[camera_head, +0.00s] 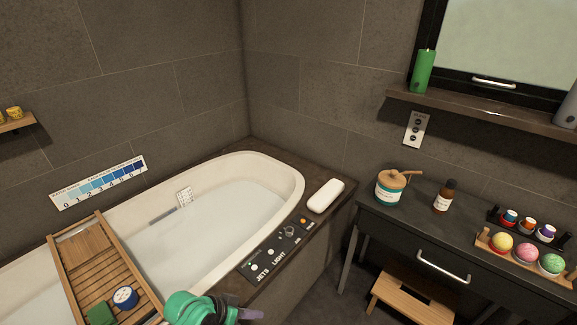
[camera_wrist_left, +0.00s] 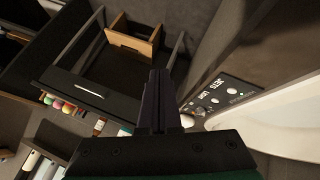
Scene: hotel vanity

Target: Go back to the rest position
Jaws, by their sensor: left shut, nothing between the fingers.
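My left gripper (camera_head: 246,313) is at the bottom of the head view, in front of the bathtub's near edge, with its green wrist partly cut off by the frame. In the left wrist view its dark fingers (camera_wrist_left: 158,88) are together and empty. It is apart from the control panel (camera_head: 278,249), which lies on the dark tub surround. My right gripper is not in view.
The water-filled bathtub (camera_head: 290,178) carries a wooden caddy (camera_head: 58,262) with a green block and a blue tub. A white pillow (camera_head: 326,196) lies on the surround. The vanity (camera_head: 452,221) holds a jar, brown bottle and coloured balls. A wooden stool (camera_head: 415,290) stands beneath.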

